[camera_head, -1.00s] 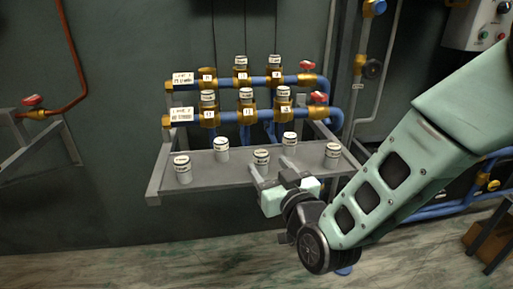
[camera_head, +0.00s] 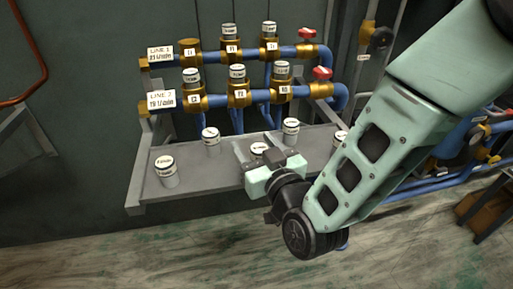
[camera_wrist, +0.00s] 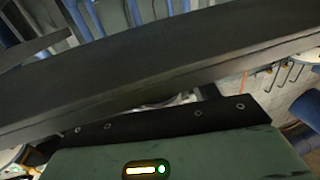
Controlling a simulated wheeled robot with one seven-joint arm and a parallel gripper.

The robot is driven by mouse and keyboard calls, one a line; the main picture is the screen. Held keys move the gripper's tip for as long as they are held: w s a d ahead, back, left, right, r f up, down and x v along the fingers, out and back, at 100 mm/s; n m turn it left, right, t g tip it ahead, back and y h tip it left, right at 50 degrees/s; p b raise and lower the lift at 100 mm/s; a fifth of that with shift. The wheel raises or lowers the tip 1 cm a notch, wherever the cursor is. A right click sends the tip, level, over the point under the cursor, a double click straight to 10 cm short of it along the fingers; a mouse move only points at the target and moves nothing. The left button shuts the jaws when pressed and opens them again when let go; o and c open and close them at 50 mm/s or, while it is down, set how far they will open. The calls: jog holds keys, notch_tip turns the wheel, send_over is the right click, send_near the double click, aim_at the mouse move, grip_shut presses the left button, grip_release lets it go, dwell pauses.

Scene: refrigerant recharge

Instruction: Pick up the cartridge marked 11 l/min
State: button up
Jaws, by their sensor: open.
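Several white cartridges with dark bands stand on a grey shelf (camera_head: 205,183): one at the left (camera_head: 166,171), one behind it (camera_head: 211,139), a middle one (camera_head: 259,149), one at the back right (camera_head: 291,131) and one partly hidden by my arm (camera_head: 341,137). Their markings are too small to read, so I cannot tell which says 11 l/min. My gripper (camera_head: 258,153) is open, its fingers at the front of the shelf, by the middle cartridge. I cannot tell whether they touch it. The wrist view shows a dark bar across and no clear cartridge.
Behind the shelf run two blue pipes with brass sockets, signed Line 1 (camera_head: 160,53) and Line 2 (camera_head: 161,99), with red valve handles (camera_head: 322,73) at right. Most sockets hold white-capped cartridges; the upper left socket (camera_head: 190,49) shows no white cap. Floor in front is clear.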

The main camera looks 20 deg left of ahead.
jog(key=shift+c, duration=0.3)
jog(key=c, duration=1.1)
jog(key=shift+o, duration=0.2)
